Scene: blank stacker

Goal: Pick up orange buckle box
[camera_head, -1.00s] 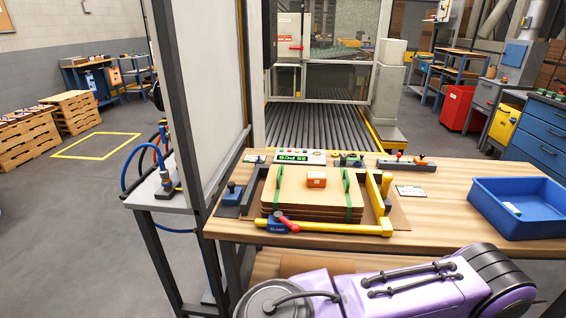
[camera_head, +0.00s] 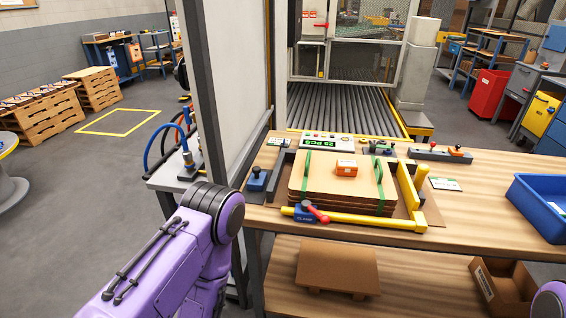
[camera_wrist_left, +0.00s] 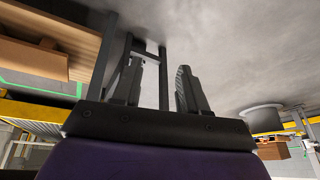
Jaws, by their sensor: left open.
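The orange buckle box (camera_head: 346,168), small with a white label, sits on top of a stack of tan boards (camera_head: 318,180) on the workbench. It lies between two green straps around the stack. My left arm comes in at the lower left of the head view, and its gripper is out of that frame. In the left wrist view my left gripper (camera_wrist_left: 158,84) is open and empty, with grey floor and metal legs behind its fingers. The box is not recognisable in that view. Only a purple piece of my other arm shows at the lower right edge of the head view.
A yellow bar clamp (camera_head: 370,219) with a red lever runs along the stack's front. A blue bin (camera_head: 537,212) stands on the right of the bench. An upright panel (camera_head: 228,80) rises at left. A lower shelf holds a brown board (camera_head: 337,268) and an open carton (camera_head: 503,290).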

